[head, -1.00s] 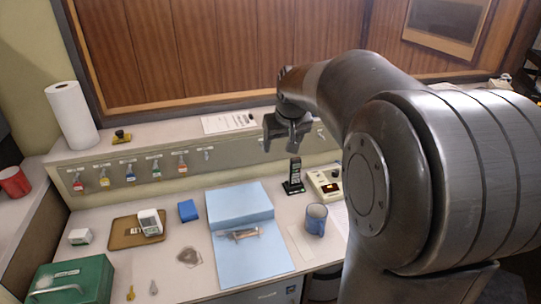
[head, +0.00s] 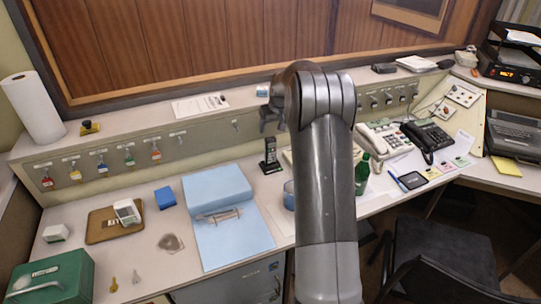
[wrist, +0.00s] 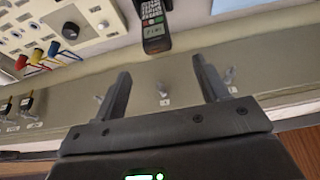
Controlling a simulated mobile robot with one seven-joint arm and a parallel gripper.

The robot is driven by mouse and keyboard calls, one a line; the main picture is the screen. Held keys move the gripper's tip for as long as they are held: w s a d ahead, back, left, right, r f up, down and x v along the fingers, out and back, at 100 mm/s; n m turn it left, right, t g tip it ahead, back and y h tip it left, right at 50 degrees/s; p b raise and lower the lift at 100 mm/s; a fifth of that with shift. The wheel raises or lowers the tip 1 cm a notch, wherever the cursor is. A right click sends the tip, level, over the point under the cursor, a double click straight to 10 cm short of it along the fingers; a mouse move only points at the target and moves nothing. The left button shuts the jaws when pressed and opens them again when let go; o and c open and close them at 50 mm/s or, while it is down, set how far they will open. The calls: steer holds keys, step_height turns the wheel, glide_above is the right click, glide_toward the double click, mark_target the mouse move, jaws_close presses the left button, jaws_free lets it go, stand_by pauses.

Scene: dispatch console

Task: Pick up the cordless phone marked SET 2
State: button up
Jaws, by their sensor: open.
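A black cordless phone (head: 270,152) stands upright in a small black base on the desk, right of the blue binder. In the wrist view the phone (wrist: 155,28) shows at the top edge, with light keys and a green-lit part; its upper end is cut off. I cannot read a SET 2 mark on it. My gripper (head: 268,115) is above and behind the phone, near the hook rail, partly hidden by my arm. In the wrist view my gripper (wrist: 163,88) has its fingers wide apart with nothing between them. The phone lies beyond the fingertips, apart from them.
A blue mug (head: 288,195) stands near the phone, partly behind my arm. The blue binder (head: 222,183) lies to the left. A green bottle (head: 362,174) and desk phones (head: 428,138) are to the right. The rail (head: 205,130) with key hooks runs behind.

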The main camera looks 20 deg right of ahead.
mark_target(271, 138)
steer(key=x, duration=0.9)
steer(key=shift+d+f, duration=0.25)
steer(key=shift+f, duration=0.05)
steer(key=shift+c, duration=0.2)
jaws_close()
steer(key=shift+r, duration=0.15)
